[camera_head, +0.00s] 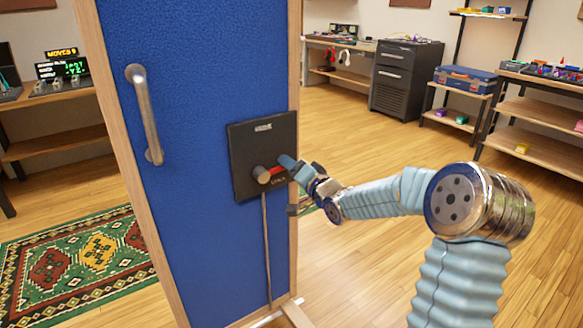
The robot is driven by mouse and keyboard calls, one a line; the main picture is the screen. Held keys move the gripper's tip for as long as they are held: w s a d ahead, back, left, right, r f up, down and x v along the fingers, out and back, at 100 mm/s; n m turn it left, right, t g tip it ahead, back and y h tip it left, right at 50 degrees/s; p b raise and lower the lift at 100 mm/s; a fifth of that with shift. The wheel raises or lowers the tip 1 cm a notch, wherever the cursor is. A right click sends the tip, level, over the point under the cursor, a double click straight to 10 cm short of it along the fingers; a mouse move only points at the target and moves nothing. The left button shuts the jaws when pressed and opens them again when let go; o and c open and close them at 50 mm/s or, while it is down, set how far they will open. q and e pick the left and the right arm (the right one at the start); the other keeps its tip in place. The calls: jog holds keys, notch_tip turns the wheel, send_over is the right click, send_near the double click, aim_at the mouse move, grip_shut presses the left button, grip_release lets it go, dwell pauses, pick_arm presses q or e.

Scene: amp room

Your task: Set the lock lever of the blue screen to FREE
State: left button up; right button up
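The blue screen (205,110) stands upright in a wooden frame, left of the middle. A black lock plate (246,137) is fixed on it, with small labels at top and bottom that are too small to read for certain. The lock lever (265,174) has a grey round hub and a red part that points right. My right gripper (290,163) is at the lever's right end, in front of the plate's right side. Its fingers are small here and partly hide the lever tip; I cannot tell whether they are closed on it. My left gripper is not in view.
A metal handle (146,113) sits on the screen's upper left. A thin rod (267,245) runs down from the plate to the screen's foot. A patterned rug (75,262) lies at left. Shelves (530,109) and a dark cabinet (401,77) stand behind. The wooden floor at right is clear.

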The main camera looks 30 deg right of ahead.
grip_shut()
jog(key=shift+f, duration=0.1)
